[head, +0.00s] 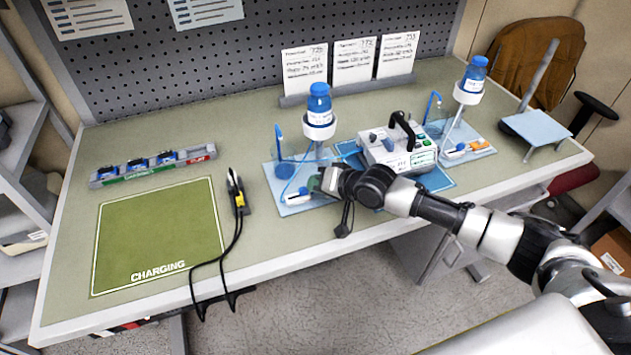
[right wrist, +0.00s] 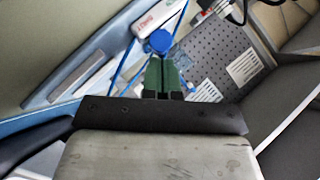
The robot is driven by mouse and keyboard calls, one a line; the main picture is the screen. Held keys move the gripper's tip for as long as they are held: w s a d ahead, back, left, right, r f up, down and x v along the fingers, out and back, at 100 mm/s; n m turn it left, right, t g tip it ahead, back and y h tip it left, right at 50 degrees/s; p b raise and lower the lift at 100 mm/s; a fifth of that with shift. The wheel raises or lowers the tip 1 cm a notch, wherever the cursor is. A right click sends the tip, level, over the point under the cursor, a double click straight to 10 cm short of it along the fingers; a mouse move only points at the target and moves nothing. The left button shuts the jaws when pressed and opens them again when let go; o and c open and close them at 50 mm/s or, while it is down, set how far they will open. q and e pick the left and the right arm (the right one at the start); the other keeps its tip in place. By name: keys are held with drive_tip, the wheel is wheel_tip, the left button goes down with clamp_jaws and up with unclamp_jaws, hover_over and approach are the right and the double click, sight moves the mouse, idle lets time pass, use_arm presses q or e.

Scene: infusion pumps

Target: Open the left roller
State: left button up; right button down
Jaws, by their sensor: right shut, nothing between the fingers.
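The left infusion stand holds an upright blue bottle (head: 319,105) with a white label band above a light-blue base (head: 283,180). A small white and blue clamp part, apparently the left roller (head: 297,196), lies on that base. My right gripper (head: 318,182) reaches over the right part of this base, close beside the clamp part; contact is not clear. In the right wrist view its green fingers (right wrist: 162,75) are together and empty. A round blue piece (right wrist: 160,41) with blue tubing shows just beyond the fingertips. My left gripper is not in view.
A white pump (head: 398,150) with a black handle stands right of the left stand. A second stand with a blue bottle (head: 471,78) is farther right. A green charging mat (head: 158,235), a battery rack (head: 152,167) and a black cable (head: 238,195) are on the left.

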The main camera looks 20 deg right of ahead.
drive_tip(key=shift+a+f, duration=0.2)
drive_tip(key=shift+f, duration=0.05)
drive_tip(key=shift+a+r+p, duration=0.15)
drive_tip(key=shift+a+p, duration=0.2)
drive_tip(key=shift+s+a+p, duration=0.15)
drive_tip(key=shift+a+p, duration=0.55)
drive_tip(key=shift+a, duration=0.65)
